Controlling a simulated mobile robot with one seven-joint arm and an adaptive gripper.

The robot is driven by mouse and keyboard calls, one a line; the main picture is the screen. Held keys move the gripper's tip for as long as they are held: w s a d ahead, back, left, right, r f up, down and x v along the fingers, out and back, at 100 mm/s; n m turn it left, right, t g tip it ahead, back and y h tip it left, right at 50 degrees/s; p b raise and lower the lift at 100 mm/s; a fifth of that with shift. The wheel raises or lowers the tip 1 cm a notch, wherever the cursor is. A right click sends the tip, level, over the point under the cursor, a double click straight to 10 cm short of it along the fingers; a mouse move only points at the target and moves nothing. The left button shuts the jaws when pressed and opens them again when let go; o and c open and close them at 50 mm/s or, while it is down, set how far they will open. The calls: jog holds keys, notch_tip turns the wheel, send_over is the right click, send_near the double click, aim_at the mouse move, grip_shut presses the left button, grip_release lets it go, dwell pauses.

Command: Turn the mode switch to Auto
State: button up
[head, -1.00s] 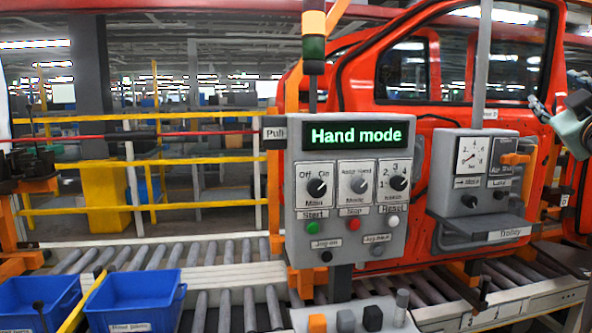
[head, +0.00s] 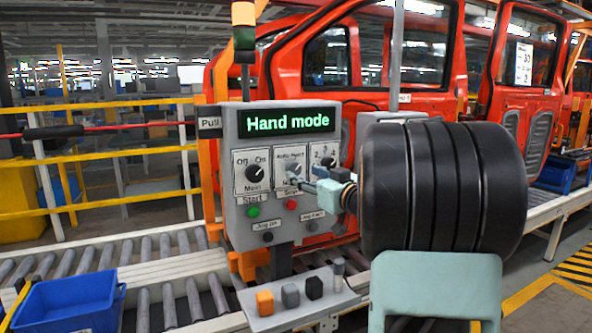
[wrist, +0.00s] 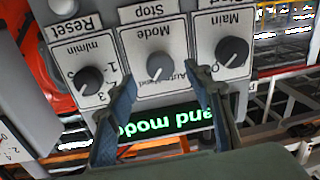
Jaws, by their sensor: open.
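The mode switch is a grey round knob (head: 297,169) on a white plate, the middle of three on the grey control box (head: 240,180). It also shows upside down in the wrist view (wrist: 161,66), with its pointer appearing to lean toward the Hand side. The display (head: 290,121) reads "Hand mode". My gripper (wrist: 171,88) is open and empty, with its two blue-grey fingers spread to either side below the mode knob in the wrist picture. In the head view my gripper (head: 301,183) is in front of the mode plate and partly covers it. Contact cannot be told.
The Main knob (head: 255,173) and the speed knob (wrist: 89,80) flank the mode switch. A green start button (head: 253,212) and a red stop button (head: 291,205) sit below. A small shelf (head: 345,299) juts out under the box. Rollers and a blue bin (head: 70,304) stand at left.

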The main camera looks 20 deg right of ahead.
aim_at(296, 170)
jog(key=w, duration=0.4)
jog(key=shift+w+a+p, duration=0.25)
jog(key=shift+w+p, duration=0.05)
jog(key=shift+w, duration=0.1)
jog(key=c, duration=1.2)
jog(key=shift+o, duration=0.2)
